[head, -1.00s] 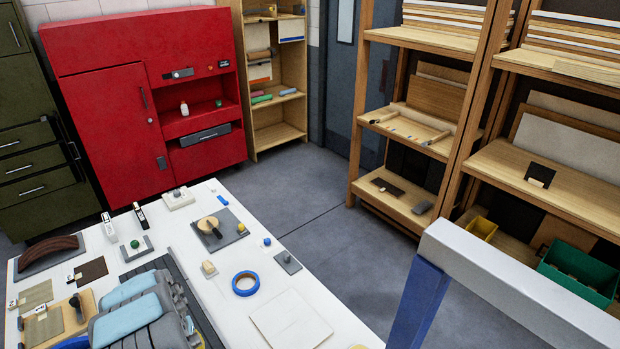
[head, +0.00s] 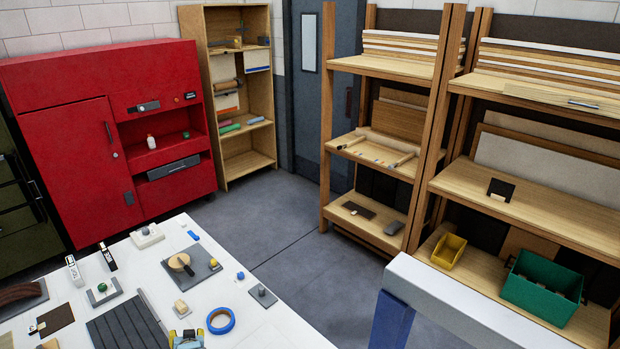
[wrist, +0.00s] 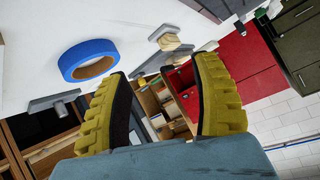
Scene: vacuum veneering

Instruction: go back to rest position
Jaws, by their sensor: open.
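My gripper (wrist: 158,78) shows in the wrist view with two yellow ribbed fingers spread wide apart. Nothing is held between them. The wrist view is upside down and tilted, with the white table (wrist: 30,30) at the upper left and the blue tape ring (wrist: 88,53) left of the fingers. In the head view, a small yellow and light-blue part at the bottom edge seems to be my gripper's end, over the white table (head: 270,335) left of the tape ring (head: 220,320). The rest of my arm is out of view there.
A dark ribbed panel (head: 125,325), a grey plate with a round wooden-topped tool (head: 180,261) and small blocks lie on the table. A red cabinet (head: 75,150) stands behind. Shelves (head: 500,190) with a green bin (head: 540,285) stand right. Floor between is clear.

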